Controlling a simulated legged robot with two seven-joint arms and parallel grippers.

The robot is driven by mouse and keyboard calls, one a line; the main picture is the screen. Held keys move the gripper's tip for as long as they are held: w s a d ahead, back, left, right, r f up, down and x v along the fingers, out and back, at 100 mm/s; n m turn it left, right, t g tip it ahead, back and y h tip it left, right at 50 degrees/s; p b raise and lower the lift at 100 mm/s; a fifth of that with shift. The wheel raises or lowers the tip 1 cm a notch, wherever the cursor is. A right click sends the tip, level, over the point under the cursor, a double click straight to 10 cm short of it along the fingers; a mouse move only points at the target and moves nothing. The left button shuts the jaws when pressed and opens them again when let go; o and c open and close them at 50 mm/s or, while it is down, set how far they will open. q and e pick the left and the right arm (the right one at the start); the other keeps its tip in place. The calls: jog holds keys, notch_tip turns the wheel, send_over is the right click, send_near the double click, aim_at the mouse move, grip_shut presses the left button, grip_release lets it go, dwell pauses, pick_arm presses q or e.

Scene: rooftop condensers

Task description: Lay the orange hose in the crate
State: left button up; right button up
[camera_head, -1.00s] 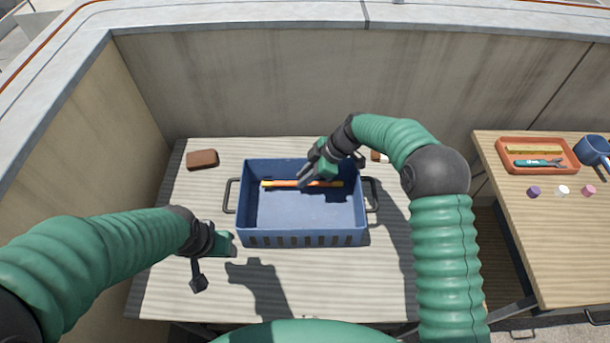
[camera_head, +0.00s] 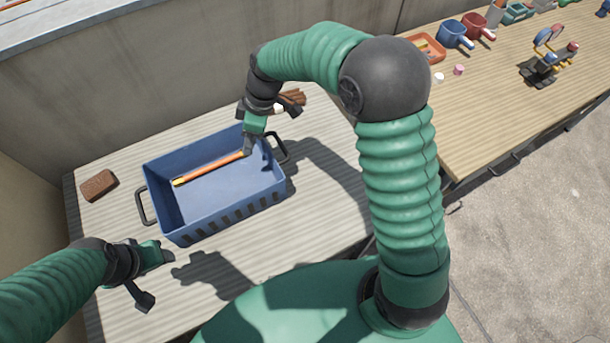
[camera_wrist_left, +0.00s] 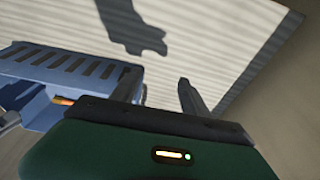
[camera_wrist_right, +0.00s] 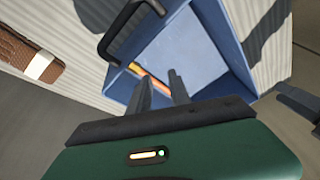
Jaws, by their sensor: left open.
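The orange hose (camera_head: 210,168) lies straight on the floor of the blue crate (camera_head: 228,210). One end is yellow; the other is by my right fingers. My right gripper (camera_head: 248,148) hangs over the crate's back right part. In the right wrist view its fingers (camera_wrist_right: 161,88) stand a little apart, with part of the hose (camera_wrist_right: 150,82) showing behind and between them; it does not look clamped. My left gripper (camera_head: 160,275) is open and empty, left of the crate's front; its parted fingers (camera_wrist_left: 158,92) show in the left wrist view.
A brown block (camera_head: 99,185) lies left of the crate, and a brown bundle (camera_head: 290,98) lies behind its right side. The crate has dark handles (camera_head: 144,206). A wooden table (camera_head: 480,115) at right holds an orange tray, mugs and small items. A wall runs behind.

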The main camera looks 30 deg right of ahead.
jog(key=s+d+m+h, duration=0.1)
jog(key=s+d+m, duration=0.2)
jog(key=s, duration=0.3)
jog(key=s+d+f+m+t+h, duration=0.1)
jog(key=s+d+m, duration=0.1)
jog(key=s+m, duration=0.3)
jog(key=s+d+m+h, duration=0.1)
jog(key=s+d+m, duration=0.2)
jog(key=s, duration=0.4)
jog(key=shift+s+d+f+m+t+h, duration=0.15)
jog(key=shift+d+f+m+t+h, duration=0.15)
jog(key=shift+d+m+t, duration=0.1)
jog(key=shift+a, duration=0.1)
